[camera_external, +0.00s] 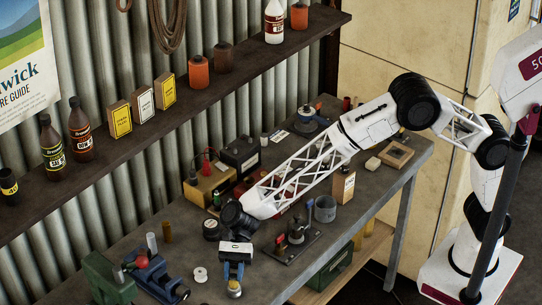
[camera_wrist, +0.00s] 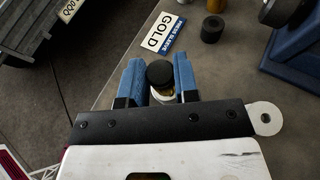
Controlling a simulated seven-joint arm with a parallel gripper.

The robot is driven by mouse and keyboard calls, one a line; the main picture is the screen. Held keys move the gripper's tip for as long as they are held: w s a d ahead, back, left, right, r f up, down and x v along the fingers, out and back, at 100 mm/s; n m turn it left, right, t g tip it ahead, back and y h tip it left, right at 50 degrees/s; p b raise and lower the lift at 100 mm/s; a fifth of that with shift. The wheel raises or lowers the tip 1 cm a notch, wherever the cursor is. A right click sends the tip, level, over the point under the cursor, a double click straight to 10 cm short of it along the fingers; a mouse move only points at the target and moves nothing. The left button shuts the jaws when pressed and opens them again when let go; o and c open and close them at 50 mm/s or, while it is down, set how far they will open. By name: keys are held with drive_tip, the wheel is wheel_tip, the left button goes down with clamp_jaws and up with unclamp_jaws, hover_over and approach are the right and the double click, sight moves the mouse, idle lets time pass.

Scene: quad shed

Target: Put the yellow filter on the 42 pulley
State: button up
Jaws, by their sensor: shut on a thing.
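My gripper (camera_external: 234,278) is low over the front edge of the bench, right of the blue vise. In the wrist view, its blue fingers (camera_wrist: 159,84) are shut on a small round part, which I take for the yellow filter (camera_wrist: 163,93). It has a black top, a pale rim and a little yellow showing. In the external view, a pale yellowish bit of it (camera_external: 234,292) shows below the fingers. Whether it touches the bench is unclear. I cannot make out a 42 marking, so I cannot tell which thing is the 42 pulley.
A blue vise (camera_external: 155,277) and a white spool (camera_external: 200,275) are left of my gripper. A press stand (camera_external: 295,235) and grey cup (camera_external: 325,209) are to its right. A GOLD card (camera_wrist: 164,33) and black cylinder (camera_wrist: 211,29) lie ahead in the wrist view.

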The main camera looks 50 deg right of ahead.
drive_tip(key=shift+f, duration=0.15)
drive_tip(key=o, duration=0.9)
drive_tip(key=shift+d+r, duration=0.1)
drive_tip(key=shift+r, duration=0.15)
drive_tip(key=v, duration=1.1)
drive_tip(key=shift+w+d+r, duration=0.15)
drive_tip(key=shift+w+d, duration=0.05)
drive_tip(key=shift+d, duration=0.1)
